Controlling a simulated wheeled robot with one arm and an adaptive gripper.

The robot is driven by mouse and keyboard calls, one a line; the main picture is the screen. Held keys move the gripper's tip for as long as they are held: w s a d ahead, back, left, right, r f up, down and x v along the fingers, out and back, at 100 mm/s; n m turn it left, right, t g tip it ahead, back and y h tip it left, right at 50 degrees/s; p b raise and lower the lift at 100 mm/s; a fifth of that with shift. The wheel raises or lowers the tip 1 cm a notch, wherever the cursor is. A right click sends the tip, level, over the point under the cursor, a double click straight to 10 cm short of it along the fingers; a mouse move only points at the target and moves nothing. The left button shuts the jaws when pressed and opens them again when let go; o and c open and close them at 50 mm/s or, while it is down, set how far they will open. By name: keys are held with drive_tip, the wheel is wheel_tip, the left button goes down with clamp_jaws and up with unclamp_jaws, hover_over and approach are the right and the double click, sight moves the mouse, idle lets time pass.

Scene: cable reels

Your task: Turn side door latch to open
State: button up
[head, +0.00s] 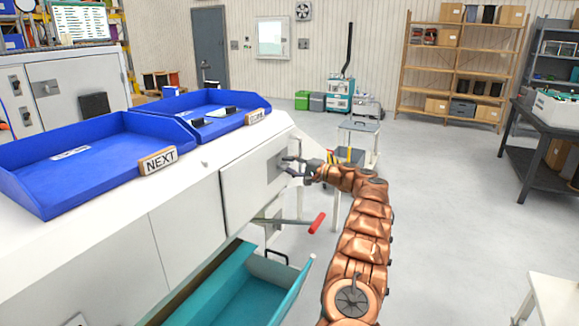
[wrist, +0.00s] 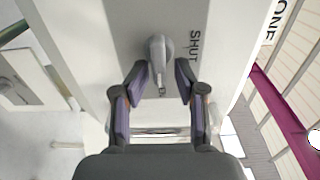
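The side door (head: 250,185) is a pale panel on the end of the white machine, in the middle of the head view. In the wrist view the door panel (wrist: 215,30) carries the printed word SHUT. The grey latch (wrist: 160,55) points down toward my gripper. My gripper (wrist: 165,75) is open, with one finger on each side of the latch's lower end; I cannot tell whether either finger touches it. In the head view my gripper (head: 290,168) is at the door, and the latch is too small to make out there.
Blue trays (head: 90,155) sit on the machine top, one labelled NEXT (head: 158,161). Below are a teal drawer (head: 255,290) and a red-handled lever (head: 317,222). A small white stand (head: 358,140) is behind my gripper.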

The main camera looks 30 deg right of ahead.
drive_tip(key=shift+d, duration=0.1)
drive_tip(key=v, duration=1.2)
idle(0.4)
